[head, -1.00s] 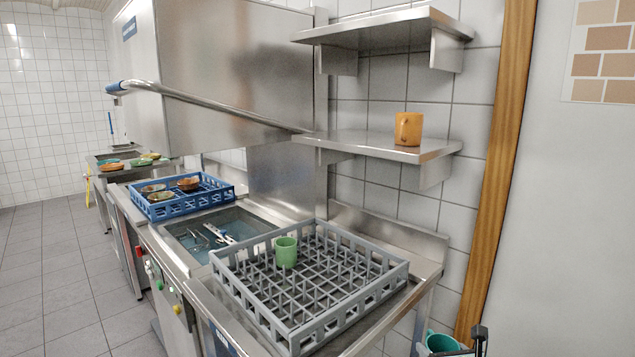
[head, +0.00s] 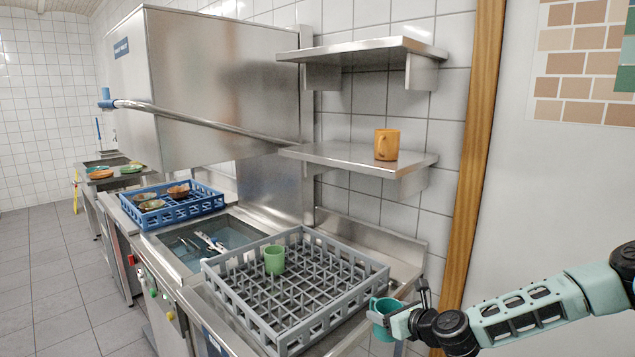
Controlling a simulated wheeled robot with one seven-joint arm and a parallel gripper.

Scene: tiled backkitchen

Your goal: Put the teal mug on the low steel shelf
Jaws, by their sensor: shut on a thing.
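The teal mug (head: 382,314) is held by my gripper (head: 392,313) at the lower right in the head view, in front of the right corner of the grey rack. My gripper is shut on it, and the jaws hide part of the mug. The low steel shelf (head: 336,158) is on the tiled wall, above and to the left of my gripper. An orange mug (head: 386,145) stands on the right part of this shelf. The shelf's left and middle part is bare.
An upper steel shelf (head: 372,50) hangs above the low one. A grey dish rack (head: 345,318) with a green mug (head: 274,260) stands below. A blue rack (head: 181,212) with bowls is farther left. A wooden post (head: 474,150) stands right of the shelves.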

